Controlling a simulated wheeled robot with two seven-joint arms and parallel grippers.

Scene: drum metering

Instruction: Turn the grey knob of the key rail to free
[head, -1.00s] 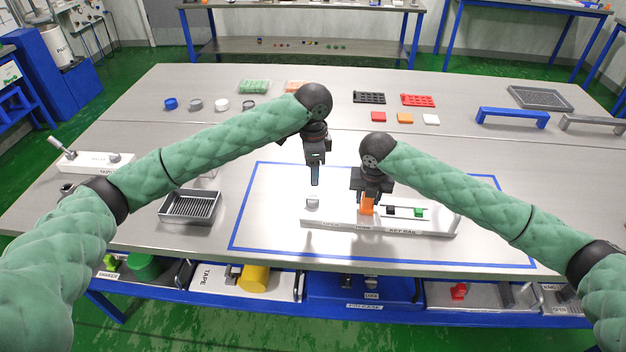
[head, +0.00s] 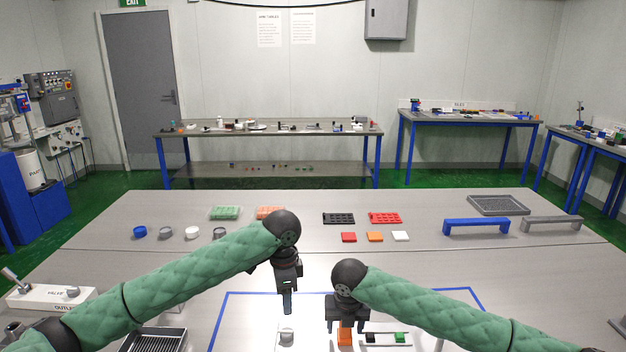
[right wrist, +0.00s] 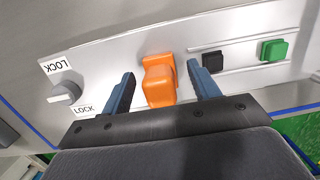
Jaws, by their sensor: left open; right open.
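The grey knob (head: 287,335) sits at the left end of the white key rail (right wrist: 115,62). It also shows in the right wrist view (right wrist: 66,93), with LOCK labels beside it; which way it is set I cannot tell. My left gripper (head: 287,303) points down just above the knob, apart from it, open and seen edge-on. My right gripper (head: 346,322) is open over the orange block (head: 344,337) on the rail. In the right wrist view its two fingers stand on either side of the orange block (right wrist: 160,80), with gaps showing.
A black block (right wrist: 212,62) and a green block (right wrist: 273,50) sit on the rail right of the orange one. A ribbed grey tray (head: 154,340) stands left of the blue-taped area. Rings, small tiles and a blue bridge (head: 477,225) lie farther back.

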